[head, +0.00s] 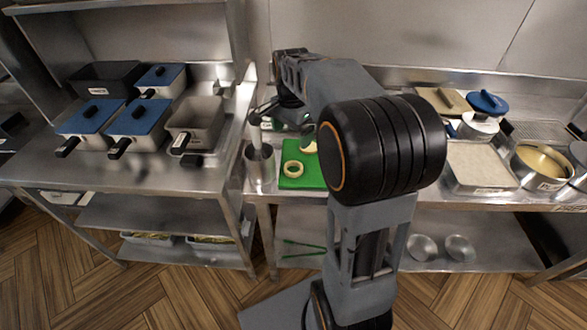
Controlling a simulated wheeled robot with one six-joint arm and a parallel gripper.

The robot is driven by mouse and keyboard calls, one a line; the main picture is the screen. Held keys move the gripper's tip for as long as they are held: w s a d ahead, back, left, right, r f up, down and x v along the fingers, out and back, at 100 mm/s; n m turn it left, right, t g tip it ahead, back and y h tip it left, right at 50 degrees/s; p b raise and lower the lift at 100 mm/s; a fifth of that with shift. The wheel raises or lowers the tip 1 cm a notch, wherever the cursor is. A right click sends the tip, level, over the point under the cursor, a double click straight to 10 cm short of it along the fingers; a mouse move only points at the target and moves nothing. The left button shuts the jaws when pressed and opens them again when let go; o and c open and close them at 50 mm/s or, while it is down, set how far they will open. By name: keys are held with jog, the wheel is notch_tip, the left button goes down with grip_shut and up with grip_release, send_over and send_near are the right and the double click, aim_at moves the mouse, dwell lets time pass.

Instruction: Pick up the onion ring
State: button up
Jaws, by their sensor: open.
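A second pale piece (309,148), perhaps another ring, lies further back on the board, partly hidden by my arm. My gripper (262,112) is open, above the counter behind and left of the near ring. It is apart from that ring and holds nothing that I can see. My arm hides the right part of the board.
A steel cup (258,160) stands just left of the board. On the right are a white-filled tray (480,168), a pot (541,165) and a blue-lidded container (483,115).

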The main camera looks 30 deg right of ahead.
send_over(293, 166)
jog(key=s, duration=0.2)
jog(key=shift+m, duration=0.3)
jog(key=f, duration=0.5)
jog(key=a+f, duration=0.1)
jog(key=f, duration=0.1)
jog(key=shift+w+f, duration=0.15)
jog(key=shift+f, duration=0.2)
jog(key=shift+f+p, duration=0.3)
jog(key=shift+f, duration=2.7)
jog(key=c, duration=0.8)
jog(key=shift+r, duration=0.1)
